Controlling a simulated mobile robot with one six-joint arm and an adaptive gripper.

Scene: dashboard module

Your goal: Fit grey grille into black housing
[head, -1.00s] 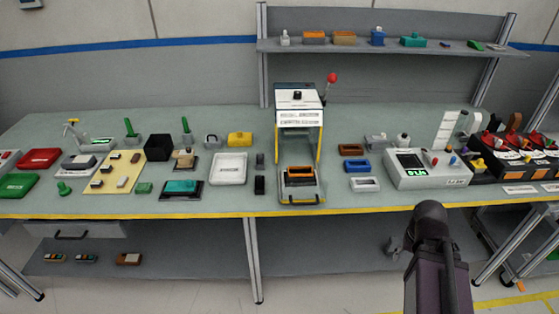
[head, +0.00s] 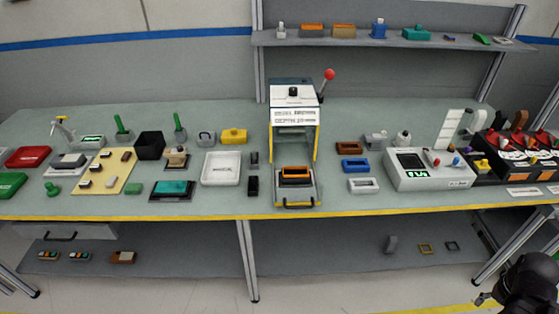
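I cannot single out the grey grille or the black housing for sure at this size. Two small dark blocks, a dark grey one (head: 254,158) and a black one (head: 253,186), lie on the bench just left of the press. A grey-white frame-like part (head: 363,185) lies right of the press, in front of a blue one. My gripper (head: 484,298) is at the bottom right corner, low in front of the bench and far from these parts. It is partly cut off and small; its fingers are unclear.
A press (head: 296,110) with a red-knobbed lever has an orange part (head: 295,174) in its front fixture. A black bin (head: 150,145), white tray (head: 221,168) and grey device (head: 430,170) stand on the bench (head: 330,207). The lower shelf (head: 330,262) holds a few small parts.

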